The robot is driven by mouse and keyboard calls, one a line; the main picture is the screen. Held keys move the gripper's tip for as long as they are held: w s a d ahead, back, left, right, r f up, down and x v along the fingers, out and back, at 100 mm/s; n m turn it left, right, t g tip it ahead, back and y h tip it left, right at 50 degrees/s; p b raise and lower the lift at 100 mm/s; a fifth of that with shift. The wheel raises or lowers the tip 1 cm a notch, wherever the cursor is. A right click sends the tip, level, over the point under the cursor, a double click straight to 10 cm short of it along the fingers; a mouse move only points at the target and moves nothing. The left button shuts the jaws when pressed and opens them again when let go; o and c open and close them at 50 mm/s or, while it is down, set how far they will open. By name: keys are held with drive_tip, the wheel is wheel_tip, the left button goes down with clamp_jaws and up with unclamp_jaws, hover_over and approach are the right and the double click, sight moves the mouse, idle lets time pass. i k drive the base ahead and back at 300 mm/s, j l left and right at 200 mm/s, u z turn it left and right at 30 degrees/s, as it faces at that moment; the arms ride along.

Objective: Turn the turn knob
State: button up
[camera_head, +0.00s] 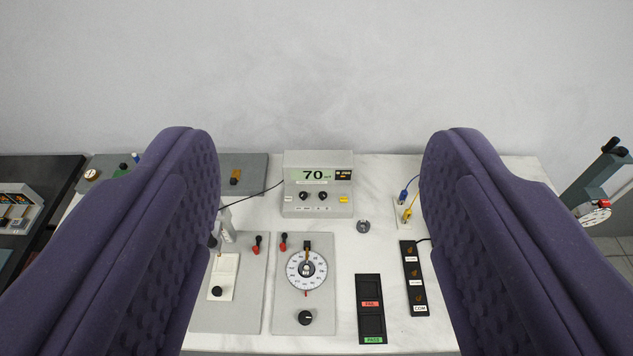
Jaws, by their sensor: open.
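My gripper (321,145) is open. Its two purple padded fingers stand wide apart on the left and right, with nothing between them; the bench shows well beyond them. A round black knob (305,317) sits at the front of a grey panel (321,318). Two small black knobs, a left one (304,196) and a right one (323,196), are on the meter box. I cannot tell which of these is the turn knob.
The meter box (318,211) reads 70 and stands near the back wall. A black tray (370,281) with red and green labels and a black strip (411,255) lie right of the dial panel. Another grey panel (248,288) lies left. White bench (345,240) shows between them.

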sight(305, 318)
drive_tip(key=i+l, duration=0.45)
drive_tip(key=i+l+u, duration=0.15)
drive_tip(key=i+l, duration=0.25)
drive_tip(key=l, duration=0.2)
